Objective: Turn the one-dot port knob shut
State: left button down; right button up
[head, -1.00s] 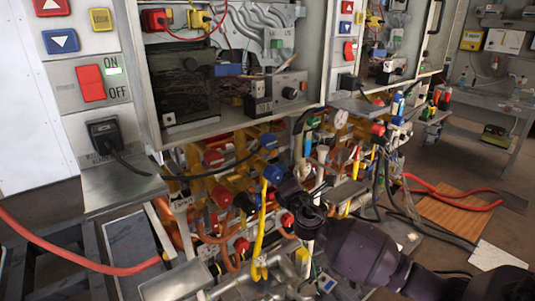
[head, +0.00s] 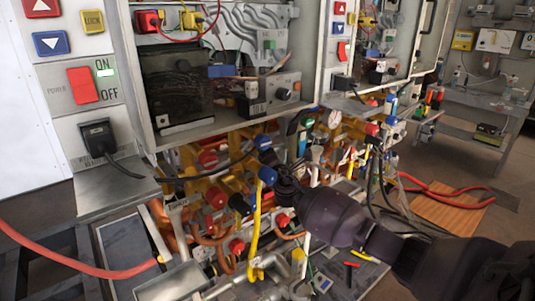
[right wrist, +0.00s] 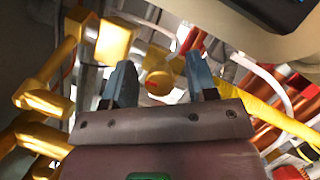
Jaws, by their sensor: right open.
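Several red and blue knobs sit on the yellow pipework under the open heater cabinet in the head view: an upper blue knob (head: 263,142), a lower blue knob (head: 268,175), and red knobs (head: 208,158) and (head: 217,198) to the left. I cannot make out dot marks, so I cannot tell which is the one-dot port knob. My right gripper (head: 283,178) reaches in from the right, close beside the lower blue knob; its tips are hard to see.
A yellow hose (head: 255,225) hangs just left of my right gripper. A black cable (head: 205,172) crosses the pipes. The cabinet (head: 228,122) overhangs from above, and a metal ledge (head: 112,186) juts out at left. A second heater stands to the right.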

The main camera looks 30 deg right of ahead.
jog(key=c, duration=0.9)
jog(key=shift+m+g+h+p, duration=0.3)
jog(key=shift+m+p, duration=0.1)
jog(key=shift+m, duration=0.4)
jog(key=shift+c, duration=0.2)
pick_arm(q)
jog(key=shift+w+r, duration=0.5)
jog(key=shift+r, duration=0.3)
pick_arm(e)
jog(key=o, duration=0.9)
pick_arm(q)
jog(key=shift+s+f, duration=0.2)
jog(key=shift+s, duration=0.05)
pick_arm(e)
jog(key=shift+o, duration=0.2)
pick_arm(q)
jog(key=shift+s, duration=0.1)
pick_arm(e)
jog(key=shift+s, duration=0.1)
